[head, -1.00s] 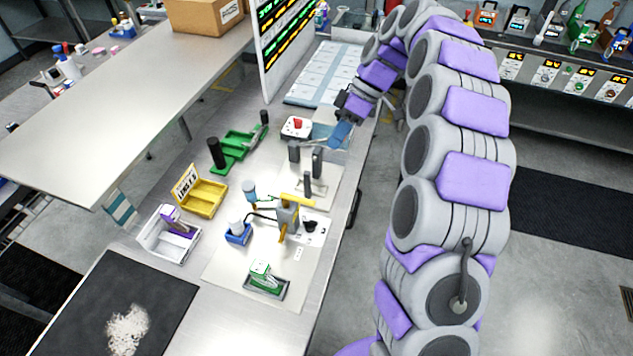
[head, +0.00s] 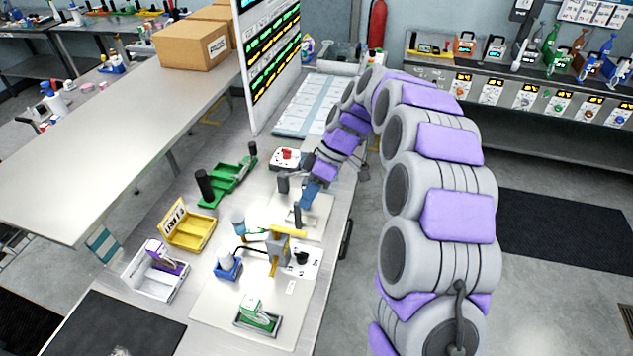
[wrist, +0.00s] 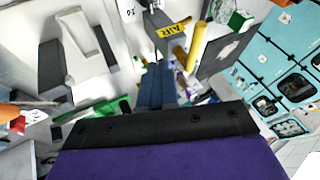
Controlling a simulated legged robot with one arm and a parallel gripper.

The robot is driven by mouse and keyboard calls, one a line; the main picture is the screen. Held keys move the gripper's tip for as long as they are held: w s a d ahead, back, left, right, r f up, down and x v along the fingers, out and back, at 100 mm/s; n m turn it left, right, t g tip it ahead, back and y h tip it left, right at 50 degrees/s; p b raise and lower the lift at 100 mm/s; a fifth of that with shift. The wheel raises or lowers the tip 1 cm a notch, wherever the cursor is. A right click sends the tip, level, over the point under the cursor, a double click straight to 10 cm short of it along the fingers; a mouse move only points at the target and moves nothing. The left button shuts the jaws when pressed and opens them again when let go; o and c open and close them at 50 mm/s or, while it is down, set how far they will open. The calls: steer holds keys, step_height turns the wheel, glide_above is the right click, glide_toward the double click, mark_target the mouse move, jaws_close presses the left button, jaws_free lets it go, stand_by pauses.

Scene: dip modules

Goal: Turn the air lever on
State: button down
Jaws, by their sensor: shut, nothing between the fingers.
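The air lever is a yellow bar (head: 288,231) on top of a grey unit with yellow parts (head: 277,249), on the white board. In the wrist view the yellow lever (wrist: 197,46) stands beside a yellow plate marked AIR (wrist: 173,29). My gripper (head: 305,204) is above the board, on the far side of the lever and apart from it. Its blue fingers (wrist: 157,80) are shut and empty in the wrist view, pointing toward the AIR plate. The fingertips partly overlap a dark post in the head view.
A red-button box (head: 286,158) and dark upright posts stand near the gripper. A green fixture (head: 228,183), yellow bin (head: 189,232), white bin (head: 157,275) and blue holder (head: 228,267) sit to the left. A green-and-white part (head: 257,317) is in front.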

mark_target(288, 231)
steer(key=shift+s+a+f+b, duration=0.15)
steer(key=shift+s+a+f, duration=0.2)
steer(key=shift+s, duration=0.35)
steer(key=shift+s+a+f+b, duration=0.1)
steer(key=shift+s+a+f, duration=0.2)
steer(key=shift+s, duration=0.4)
steer(key=shift+s+a+f+b, duration=0.15)
steer(key=shift+s+a+f, duration=0.2)
steer(key=shift+s, duration=0.35)
